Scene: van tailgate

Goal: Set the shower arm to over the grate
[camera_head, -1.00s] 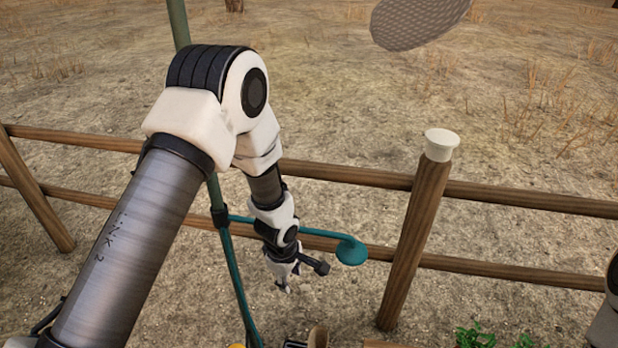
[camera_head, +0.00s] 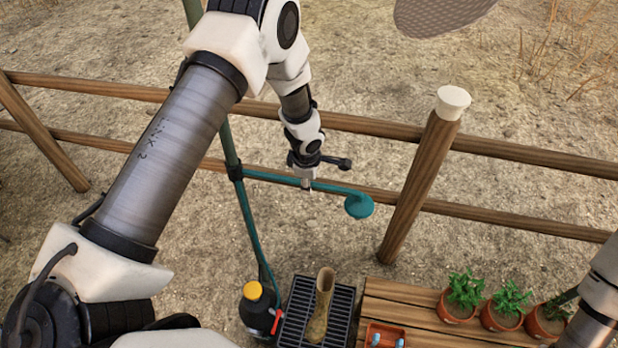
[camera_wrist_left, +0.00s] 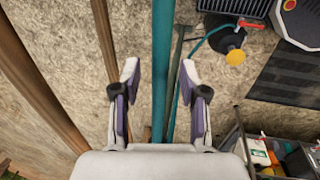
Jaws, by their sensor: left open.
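The teal shower arm (camera_head: 275,178) reaches right from an upright pole (camera_head: 232,150) and ends in a round teal shower head (camera_head: 358,206). The black slatted grate (camera_head: 341,316) lies on the ground below, with a brown boot (camera_head: 320,305) standing on it. My left gripper (camera_head: 308,187) is at the shower arm, partly overlapping it. In the left wrist view my left gripper (camera_wrist_left: 159,100) is open, and the teal shower arm (camera_wrist_left: 163,45) runs between its fingers; contact cannot be told. My right arm shows at the right edge, its gripper out of view.
A dark tank with a yellow cap (camera_head: 252,291) stands left of the grate. A wooden deck (camera_head: 400,300) with several potted plants (camera_head: 462,295) and an orange tray (camera_head: 384,335) is at right. A wooden fence (camera_head: 395,128) runs behind.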

